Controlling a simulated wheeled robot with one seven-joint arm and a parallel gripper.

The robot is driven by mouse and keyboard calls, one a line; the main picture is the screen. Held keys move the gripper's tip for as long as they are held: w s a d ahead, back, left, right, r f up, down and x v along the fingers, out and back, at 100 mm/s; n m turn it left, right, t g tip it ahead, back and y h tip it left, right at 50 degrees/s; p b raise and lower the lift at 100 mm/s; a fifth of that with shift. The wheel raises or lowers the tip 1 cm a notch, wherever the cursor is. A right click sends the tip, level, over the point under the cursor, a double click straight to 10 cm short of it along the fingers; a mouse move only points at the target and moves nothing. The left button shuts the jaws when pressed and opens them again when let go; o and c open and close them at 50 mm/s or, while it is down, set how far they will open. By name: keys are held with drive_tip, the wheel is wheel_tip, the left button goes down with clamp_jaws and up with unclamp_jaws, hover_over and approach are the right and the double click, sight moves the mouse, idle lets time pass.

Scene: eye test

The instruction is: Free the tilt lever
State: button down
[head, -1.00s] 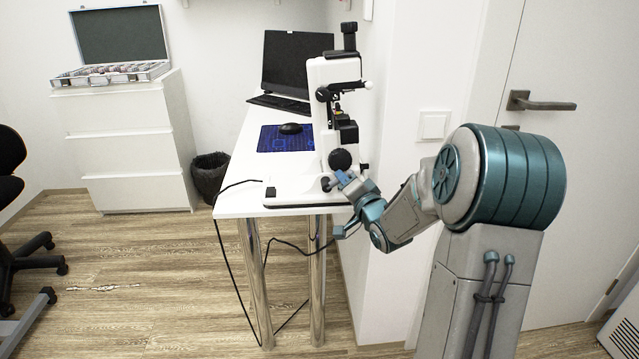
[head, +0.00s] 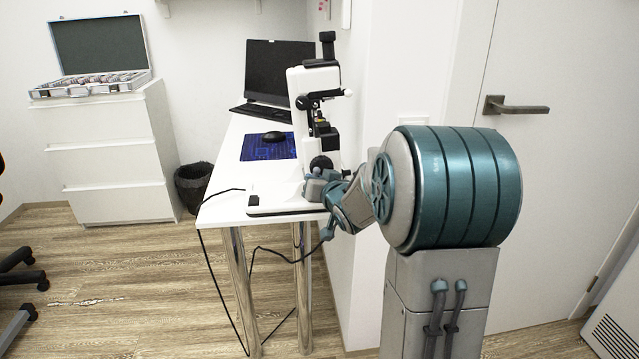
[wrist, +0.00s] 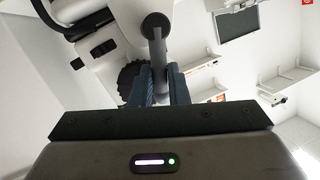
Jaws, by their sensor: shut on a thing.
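The white eye instrument (head: 309,95) with black parts stands upright on the desk. In the wrist view its white body (wrist: 112,60) fills the upper left. A dark grey lever with a round black end (wrist: 157,26) runs down between my two blue fingers. A ribbed black knob (wrist: 128,80) sits close to the left finger. In the head view my gripper (head: 316,184) is low at the instrument's front, below a round black knob (head: 321,163); the lever cannot be made out there.
The white desk (head: 225,205) has a black mouse (head: 273,136) on a blue mat (head: 255,151), and a monitor (head: 278,70) behind. A black cable (head: 217,300) hangs off its front. A wall (head: 390,85) rises close on the right. Open floor lies left of the desk.

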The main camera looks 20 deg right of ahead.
idle(0.5)
drive_tip(key=c, duration=1.4)
unclamp_jaws()
drive_tip(key=shift+a, duration=0.1)
drive_tip(key=s+r+p, duration=0.1)
drive_tip(key=s, duration=0.8)
drive_tip(key=s+r+p, duration=0.1)
drive_tip(key=s, duration=0.3)
drive_tip(key=shift+s+r+p, duration=0.3)
drive_tip(key=shift+s+p, duration=0.05)
drive_tip(key=shift+r, duration=0.1)
drive_tip(key=s+a+r+n+g+p, duration=0.1)
drive_tip(key=s+a+r+g+p, duration=0.3)
drive_tip(key=s+p, duration=0.2)
drive_tip(key=s+a+r+n+g+p, duration=0.1)
drive_tip(key=s+a+r+g+p, duration=0.3)
drive_tip(key=s+p, duration=0.2)
drive_tip(key=s+a+r+g+p, duration=0.4)
drive_tip(key=s+p, duration=0.3)
drive_tip(key=s, duration=0.2)
drive_tip(key=shift+a+n+g, duration=0.15)
drive_tip(key=shift+n+g, duration=0.25)
drive_tip(key=shift+g, duration=0.2)
